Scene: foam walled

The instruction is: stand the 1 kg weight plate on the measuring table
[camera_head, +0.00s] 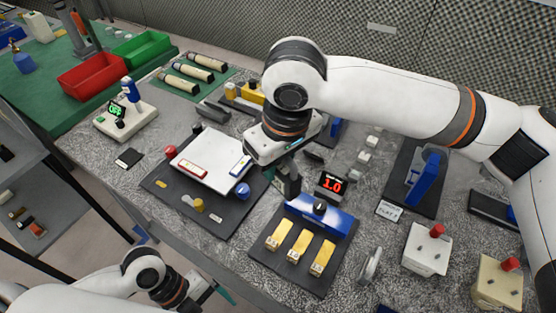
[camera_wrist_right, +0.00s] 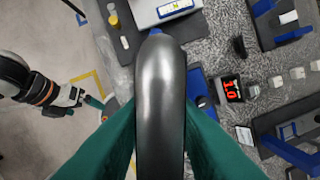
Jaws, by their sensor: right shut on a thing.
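In the right wrist view, a grey metallic round-edged thing (camera_wrist_right: 160,105), seen edge-on, is gripped between the teal fingers of my right gripper (camera_wrist_right: 160,150); it looks like the weight plate. No marking shows on it. In the head view my right gripper (camera_head: 288,188) points down beside the white-topped platform (camera_head: 208,158), which may be the measuring table, and behind the blue block. The held plate is hard to make out there. My left gripper (camera_head: 212,290) is low at the front, off the table; its opening is unclear. It also shows in the wrist view (camera_wrist_right: 80,98).
A small display (camera_head: 331,185) reads 1.0. A blue block (camera_head: 320,212) with yellow pieces stands at the front. A silvery disc (camera_head: 370,266) stands upright near the front edge. White and cream boxes with red knobs (camera_head: 427,249) stand to the right. Red and green bins (camera_head: 92,76) are far left.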

